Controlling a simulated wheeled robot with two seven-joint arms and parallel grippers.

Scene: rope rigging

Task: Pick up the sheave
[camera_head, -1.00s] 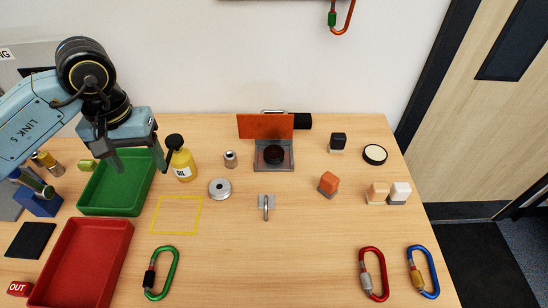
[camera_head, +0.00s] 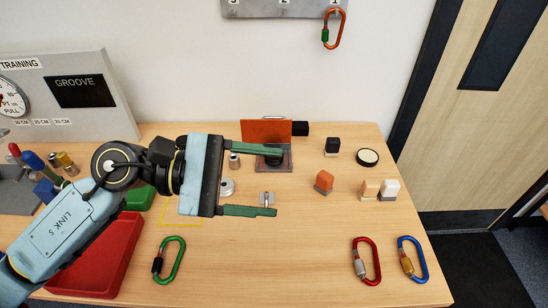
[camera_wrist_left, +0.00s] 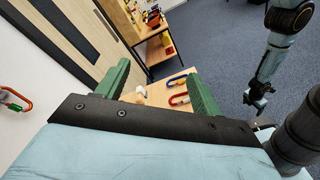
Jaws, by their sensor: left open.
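The sheave (camera_head: 228,187), a round silver disc, lies flat on the table in the head view. It is partly hidden behind the palm of my left gripper (camera_head: 277,181). That gripper is open and empty, held above the table with its two green fingers pointing right. The sheave shows near the palm, between the lines of the fingers, but the gripper is above it and does not hold it. In the left wrist view the open fingers (camera_wrist_left: 158,88) point toward the far table end, and I do not see the sheave there.
An orange flap (camera_head: 265,131) stands behind a grey plate with a dark disc. A small hooked fitting (camera_head: 266,197) stands near the lower finger. Green (camera_head: 168,262), red (camera_head: 366,262) and blue (camera_head: 413,260) carabiners lie in front. A red tray (camera_head: 112,262) is at left. The front middle is clear.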

